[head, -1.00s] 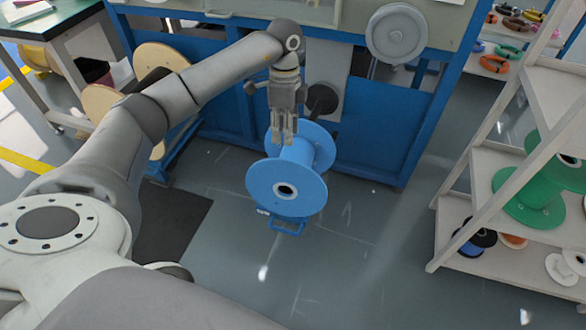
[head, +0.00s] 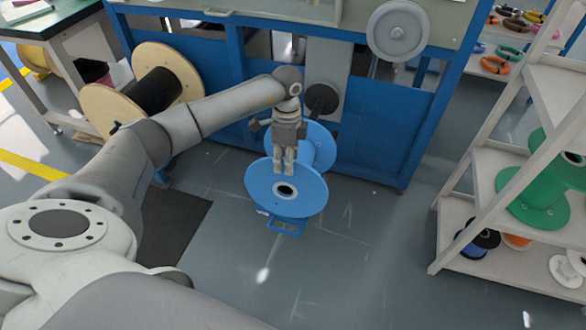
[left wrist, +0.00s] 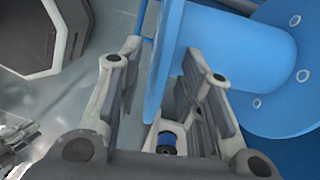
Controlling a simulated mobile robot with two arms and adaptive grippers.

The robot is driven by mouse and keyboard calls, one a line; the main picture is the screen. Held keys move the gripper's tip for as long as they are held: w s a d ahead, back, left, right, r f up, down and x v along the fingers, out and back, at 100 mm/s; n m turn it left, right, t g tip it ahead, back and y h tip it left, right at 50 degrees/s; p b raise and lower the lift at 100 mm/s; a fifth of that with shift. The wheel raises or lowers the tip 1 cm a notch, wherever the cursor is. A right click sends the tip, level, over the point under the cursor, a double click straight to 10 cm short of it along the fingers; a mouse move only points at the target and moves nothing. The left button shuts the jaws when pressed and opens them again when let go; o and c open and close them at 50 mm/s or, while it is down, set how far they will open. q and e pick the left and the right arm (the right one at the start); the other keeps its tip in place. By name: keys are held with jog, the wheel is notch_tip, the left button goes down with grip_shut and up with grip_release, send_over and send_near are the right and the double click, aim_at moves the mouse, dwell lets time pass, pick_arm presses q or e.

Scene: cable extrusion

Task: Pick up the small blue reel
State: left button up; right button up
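The blue reel (head: 310,200) is near the base of the blue machine, its axis roughly level. Its round front flange with a dark centre hole faces the camera. My left gripper (head: 284,172) points down at the top of this flange and hides part of the reel's core. In the left wrist view the gripper (left wrist: 160,95) is open. The rim of one blue flange (left wrist: 162,70) shows between the two fingers, with the core and the other flange to the right. I cannot tell whether a finger touches it. My right gripper is not in view.
The blue machine (head: 385,140) stands close behind the reel. A wooden-flanged reel (head: 155,90) with black cable stands at the left. A white shelf (head: 500,165) with green and other reels is at the right. The grey floor in front is clear.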

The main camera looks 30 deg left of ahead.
pick_arm(q)
grip_shut()
jog(key=shift+w+r, duration=0.1)
jog(key=shift+r, duration=0.05)
dwell(0.6)
